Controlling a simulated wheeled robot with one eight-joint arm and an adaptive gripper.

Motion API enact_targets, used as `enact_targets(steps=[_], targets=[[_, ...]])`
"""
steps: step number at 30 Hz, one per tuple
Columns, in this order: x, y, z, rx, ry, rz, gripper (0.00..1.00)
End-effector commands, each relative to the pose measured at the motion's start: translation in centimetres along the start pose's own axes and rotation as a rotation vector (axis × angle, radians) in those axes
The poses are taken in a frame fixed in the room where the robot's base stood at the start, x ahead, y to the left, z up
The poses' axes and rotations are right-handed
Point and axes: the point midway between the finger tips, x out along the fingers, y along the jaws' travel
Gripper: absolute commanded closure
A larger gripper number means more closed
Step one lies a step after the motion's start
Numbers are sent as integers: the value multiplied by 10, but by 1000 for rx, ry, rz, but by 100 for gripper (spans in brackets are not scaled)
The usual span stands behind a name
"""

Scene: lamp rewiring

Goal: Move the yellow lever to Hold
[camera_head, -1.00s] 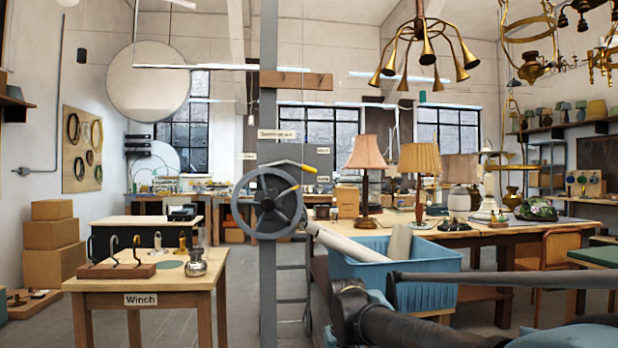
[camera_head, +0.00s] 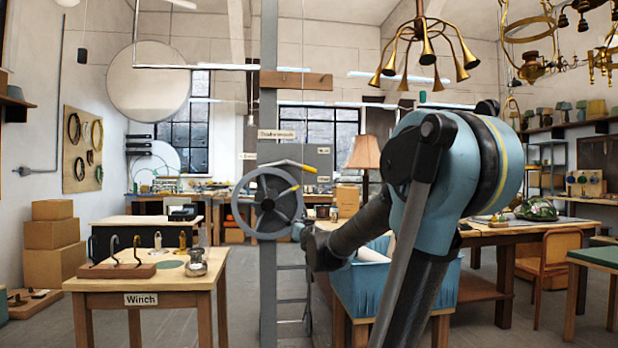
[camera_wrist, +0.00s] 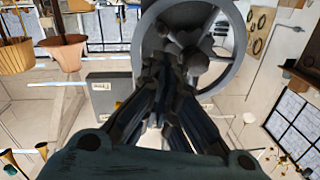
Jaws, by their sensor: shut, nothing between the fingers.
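The yellow lever (camera_head: 298,165) is a grey arm with a yellow end, mounted on the grey post just above the spoked handwheel (camera_head: 245,222). It slopes gently down to the right. Small labels are near it, too small to read. My gripper (camera_wrist: 172,62) is shut and empty, in front of the handwheel's hub in the wrist view. In the head view my gripper (camera_head: 300,232) is mostly hidden by my arm, near the wheel's lower right rim and below the lever. Touching cannot be told.
The wooden table marked Winch (camera_head: 150,283) stands left of the post (camera_head: 268,110), with hooks and a metal pot on it. A blue bin (camera_head: 355,290) and a lamp table (camera_head: 480,240) are at right, partly behind my arm. A brass chandelier (camera_head: 425,45) hangs above.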

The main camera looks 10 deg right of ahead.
Motion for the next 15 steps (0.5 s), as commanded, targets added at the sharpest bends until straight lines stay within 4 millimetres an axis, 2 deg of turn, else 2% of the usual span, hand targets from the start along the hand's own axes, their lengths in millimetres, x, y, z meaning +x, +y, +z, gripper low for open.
enact_targets(steps=[1,3,6,9,15], targets=[[14,-2,-20,16,78,3,100],[29,0,-48,36,193,19,100],[43,5,-81,64,342,52,100],[51,11,-105,87,462,86,100],[55,20,-128,114,598,133,100]])
